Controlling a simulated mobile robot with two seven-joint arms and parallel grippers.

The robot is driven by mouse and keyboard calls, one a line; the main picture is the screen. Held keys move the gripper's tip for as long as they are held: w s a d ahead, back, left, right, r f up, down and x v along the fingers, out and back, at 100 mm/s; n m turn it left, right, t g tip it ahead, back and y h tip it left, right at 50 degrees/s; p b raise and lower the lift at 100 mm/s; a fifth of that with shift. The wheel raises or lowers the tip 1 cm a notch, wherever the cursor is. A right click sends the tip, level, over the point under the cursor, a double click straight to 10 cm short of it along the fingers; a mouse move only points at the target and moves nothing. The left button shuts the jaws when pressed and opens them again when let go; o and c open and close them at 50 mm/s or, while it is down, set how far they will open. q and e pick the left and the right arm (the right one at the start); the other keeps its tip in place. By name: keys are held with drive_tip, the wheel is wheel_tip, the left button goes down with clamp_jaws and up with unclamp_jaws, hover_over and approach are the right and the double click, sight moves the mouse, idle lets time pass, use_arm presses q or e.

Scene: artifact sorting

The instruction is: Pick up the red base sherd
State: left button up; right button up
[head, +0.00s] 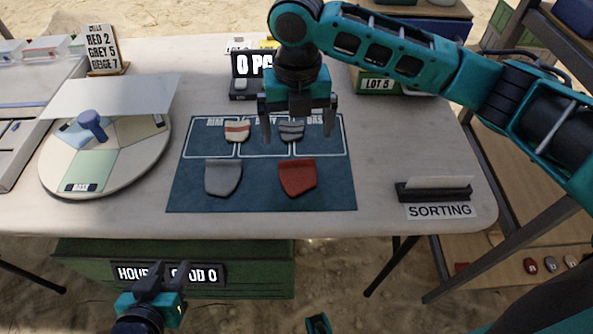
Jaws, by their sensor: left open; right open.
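The red base sherd (297,177) lies on the lower right part of the dark blue mat (260,200). A grey base sherd (223,178) lies to its left on the mat. A cream sherd with a red stripe (237,130) and a grey striped sherd (291,130) lie in the upper row. My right gripper (299,138) is open and empty, pointing down above the upper part of the mat, behind the red sherd and apart from it. My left gripper (156,270) is open and empty, low in front of the table, far from the sherds.
A round turntable (55,175) with coloured sectors and a clear panel stands at the left. A small display (245,75) stands behind the mat. A green box labelled LOT 5 (378,84) is at the back right. A card holder (433,192) with a SORTING label is at the right.

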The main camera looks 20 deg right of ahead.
sight(297, 162)
wheel_tip(297, 162, down, 9)
drive_tip(key=shift+r+b, duration=0.1)
drive_tip(key=shift+b, duration=0.95)
drive_tip(key=shift+c, duration=0.5)
drive_tip(key=c, duration=0.9)
